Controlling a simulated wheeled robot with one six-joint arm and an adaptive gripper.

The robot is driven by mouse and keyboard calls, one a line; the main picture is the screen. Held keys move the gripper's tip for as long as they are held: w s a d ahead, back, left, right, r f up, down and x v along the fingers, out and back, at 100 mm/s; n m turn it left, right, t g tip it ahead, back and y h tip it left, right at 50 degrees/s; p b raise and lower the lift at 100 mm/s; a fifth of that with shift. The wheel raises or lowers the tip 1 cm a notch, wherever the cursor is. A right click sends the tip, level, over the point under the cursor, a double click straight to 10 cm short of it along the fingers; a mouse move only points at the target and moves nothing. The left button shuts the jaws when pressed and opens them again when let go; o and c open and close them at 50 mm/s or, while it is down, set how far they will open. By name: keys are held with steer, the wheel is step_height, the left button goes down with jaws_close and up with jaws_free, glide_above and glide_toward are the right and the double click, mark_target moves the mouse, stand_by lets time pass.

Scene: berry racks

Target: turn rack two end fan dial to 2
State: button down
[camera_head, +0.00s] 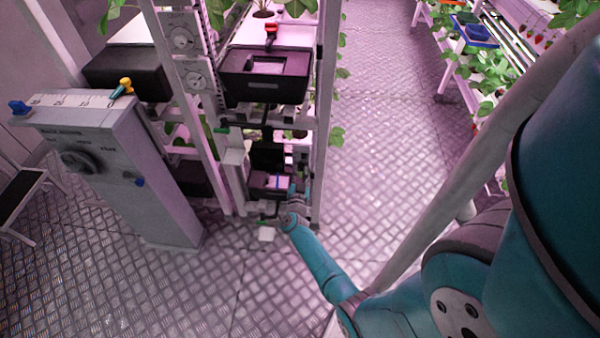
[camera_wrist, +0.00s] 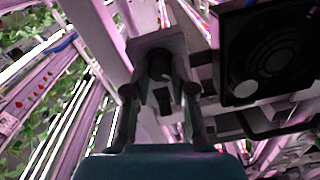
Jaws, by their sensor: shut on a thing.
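In the wrist view my gripper (camera_wrist: 160,88) has its two dark fingers on either side of a dark round dial (camera_wrist: 158,62) and is shut on it. The dial sits on a pale grey plate (camera_wrist: 136,45). Its scale and pointer setting cannot be read. A black fan housing with a round grille (camera_wrist: 268,50) is just right of the dial. In the head view my arm reaches down to the low end of the rack (camera_head: 323,120). My gripper is small there, and the dial cannot be made out.
Two round dials (camera_head: 182,38) (camera_head: 195,78) are higher on the rack end. A grey pedestal (camera_head: 165,185) with a lever and a knob stands at left. Black tubs (camera_head: 290,90) sit on the rack. The plated aisle floor (camera_head: 385,130) is clear. Another plant rack stands at right.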

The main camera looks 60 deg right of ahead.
steer(key=m, duration=0.4)
steer(key=shift+m, duration=0.3)
steer(key=m, duration=0.4)
steer(key=shift+m, duration=0.4)
steer(key=c, duration=1)
jaws_free()
steer(key=shift+o, duration=0.2)
steer(key=v, duration=1.2)
steer(key=shift+f, duration=0.15)
